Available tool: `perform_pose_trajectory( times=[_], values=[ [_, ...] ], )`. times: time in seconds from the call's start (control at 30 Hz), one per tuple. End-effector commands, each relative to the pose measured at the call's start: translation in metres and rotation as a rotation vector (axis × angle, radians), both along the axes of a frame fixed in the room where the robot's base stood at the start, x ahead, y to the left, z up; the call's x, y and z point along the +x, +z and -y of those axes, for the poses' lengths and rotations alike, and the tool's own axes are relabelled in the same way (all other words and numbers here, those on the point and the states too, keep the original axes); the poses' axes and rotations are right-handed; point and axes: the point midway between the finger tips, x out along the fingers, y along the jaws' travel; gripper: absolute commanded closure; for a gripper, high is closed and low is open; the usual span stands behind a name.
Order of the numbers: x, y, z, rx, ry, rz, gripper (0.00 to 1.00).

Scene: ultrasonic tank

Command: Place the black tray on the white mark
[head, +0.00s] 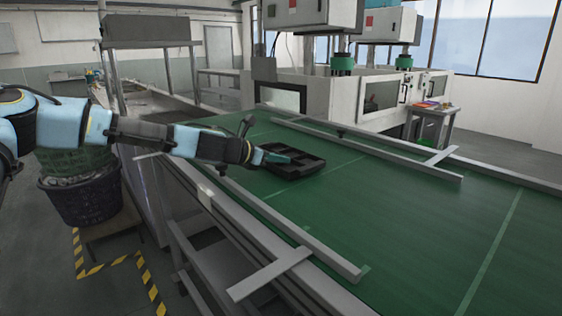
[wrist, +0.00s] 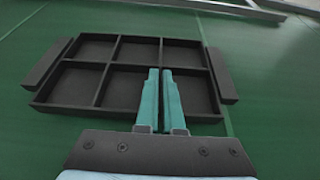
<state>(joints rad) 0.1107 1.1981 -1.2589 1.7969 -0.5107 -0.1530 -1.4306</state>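The black tray (head: 294,163) lies at the left part of the green table, its compartments facing up. In the wrist view the tray (wrist: 84,78) fills the middle, with two rows of compartments and a ledge at each side. My gripper (head: 272,157) reaches over its left side. Its teal fingers (wrist: 160,72) are close together, one on each side of an inner divider, and appear shut on it. I cannot tell whether the tray is lifted off the surface. No separate white mark stands out; a pale line (head: 491,254) crosses the table at the right.
Grey rails (head: 300,237) run along the near edge of the green table (head: 400,220), and more rails (head: 375,146) lie along the far side. White machines (head: 350,95) stand behind. The middle and right of the table are clear. Baskets (head: 80,200) stand at the left.

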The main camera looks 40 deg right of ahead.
Motion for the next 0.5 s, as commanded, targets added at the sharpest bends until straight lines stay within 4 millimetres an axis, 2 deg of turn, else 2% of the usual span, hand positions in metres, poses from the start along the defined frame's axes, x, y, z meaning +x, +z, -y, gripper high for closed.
perform_pose_trajectory(
  times=[0.1,0.33,0.37,0.5],
  values=[
    [-0.0007,-0.0087,0.0003,-0.001,0.0,0.0,1.0],
    [-0.0008,-0.0113,0.0,0.0,0.0,0.001,1.0],
    [-0.0009,-0.012,-0.0002,0.001,-0.001,0.0,0.92],
    [-0.0008,-0.0115,0.0,0.001,-0.001,0.001,0.76]
  ],
)
